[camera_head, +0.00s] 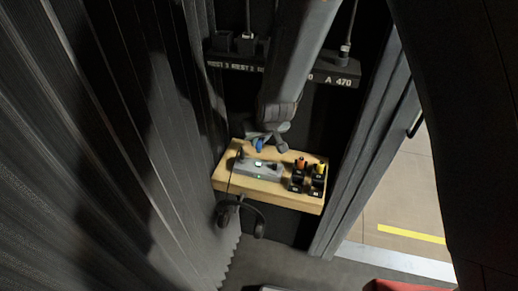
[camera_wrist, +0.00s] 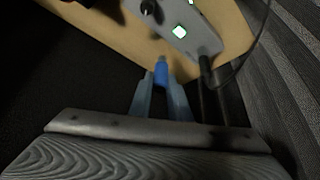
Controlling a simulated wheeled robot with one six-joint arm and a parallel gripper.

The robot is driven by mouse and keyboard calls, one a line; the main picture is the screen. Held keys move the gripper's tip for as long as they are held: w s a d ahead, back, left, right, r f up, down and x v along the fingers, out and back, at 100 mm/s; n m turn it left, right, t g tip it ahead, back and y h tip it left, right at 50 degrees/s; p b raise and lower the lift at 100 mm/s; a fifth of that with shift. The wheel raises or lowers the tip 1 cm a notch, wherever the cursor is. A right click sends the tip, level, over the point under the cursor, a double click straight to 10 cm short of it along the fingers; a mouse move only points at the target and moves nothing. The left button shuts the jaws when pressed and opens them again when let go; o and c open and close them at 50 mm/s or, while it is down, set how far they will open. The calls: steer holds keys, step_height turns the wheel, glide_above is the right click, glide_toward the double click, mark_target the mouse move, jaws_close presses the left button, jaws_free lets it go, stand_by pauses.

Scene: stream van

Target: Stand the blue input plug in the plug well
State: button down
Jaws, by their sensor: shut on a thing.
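The blue input plug (camera_wrist: 161,74) is between the fingers of my gripper (camera_wrist: 161,92) in the wrist view, its tip pointing away from the palm. In the head view the blue plug (camera_head: 259,145) shows small beneath my gripper (camera_head: 264,140), above the back left part of the wooden shelf. My gripper is shut on it. Black holders (camera_head: 297,187) stand at the right of the shelf, with an orange plug (camera_head: 301,163) and a yellow plug (camera_head: 320,169) in or by them. I cannot tell which opening is the plug well. The wrist view does not show these holders.
A grey box (camera_head: 262,168) with lit buttons and a cable sits on the wooden shelf (camera_head: 285,196), left of the holders. A headset (camera_head: 240,212) hangs at the front edge. A labelled black rail (camera_head: 336,79) with plugs is above. A ribbed wall (camera_head: 110,150) stands left.

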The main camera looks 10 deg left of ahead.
mark_target(259, 146)
steer(key=shift+f+b, duration=1.3)
steer(key=shift+f, duration=0.35)
steer(key=shift+w+a+f, duration=0.1)
steer(key=shift+a+f, duration=0.05)
steer(key=shift+f, duration=0.2)
steer(key=shift+f+b, duration=0.15)
steer(key=shift+b, duration=0.2)
steer(key=c, duration=1.6)
jaws_free()
steer(key=shift+c, duration=0.2)
